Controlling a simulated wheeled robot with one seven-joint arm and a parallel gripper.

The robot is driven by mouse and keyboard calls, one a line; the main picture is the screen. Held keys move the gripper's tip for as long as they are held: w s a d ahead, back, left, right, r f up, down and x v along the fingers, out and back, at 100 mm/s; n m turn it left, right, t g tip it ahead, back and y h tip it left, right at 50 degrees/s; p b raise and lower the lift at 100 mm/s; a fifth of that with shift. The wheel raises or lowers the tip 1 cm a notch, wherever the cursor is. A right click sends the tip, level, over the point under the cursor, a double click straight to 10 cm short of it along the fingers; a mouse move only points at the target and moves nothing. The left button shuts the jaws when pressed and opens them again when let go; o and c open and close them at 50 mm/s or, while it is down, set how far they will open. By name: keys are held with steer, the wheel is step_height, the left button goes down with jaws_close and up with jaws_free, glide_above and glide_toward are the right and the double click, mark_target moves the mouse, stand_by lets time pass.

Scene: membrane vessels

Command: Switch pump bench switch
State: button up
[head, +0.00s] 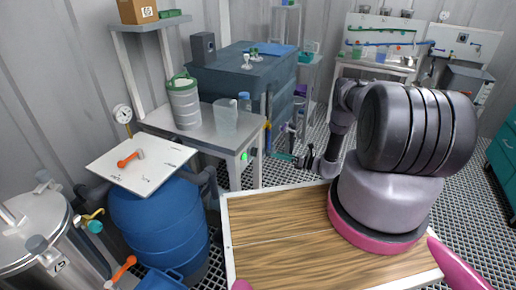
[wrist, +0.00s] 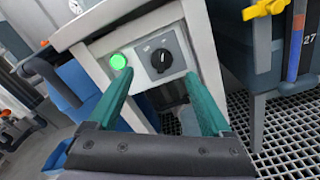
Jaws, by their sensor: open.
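The pump bench (head: 218,138) is a pale grey table left of centre in the head view. On its front apron sits a switch panel with a black rotary knob (wrist: 161,60) and a lit green lamp (wrist: 118,61). The panel also shows small in the head view, with its green lamp (head: 253,152). My gripper (wrist: 157,76) has teal fingers, spread apart and empty. In the wrist view the knob appears between and just beyond the fingertips. In the head view my gripper (head: 273,155) is just right of the panel. I cannot tell whether it touches the knob.
A blue barrel (head: 160,225) with a white board on top stands left of the bench. A dark blue tank (head: 243,75) stands behind it, with a yellow valve handle (wrist: 264,8) close by. Grating floor (wrist: 285,125) is open to the right.

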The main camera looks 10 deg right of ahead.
mark_target(255, 152)
steer(key=x, duration=1)
steer(key=shift+w+a+f, duration=0.2)
steer(key=shift+w+f, duration=0.1)
steer(key=shift+f, duration=0.15)
steer(key=shift+c, duration=0.3)
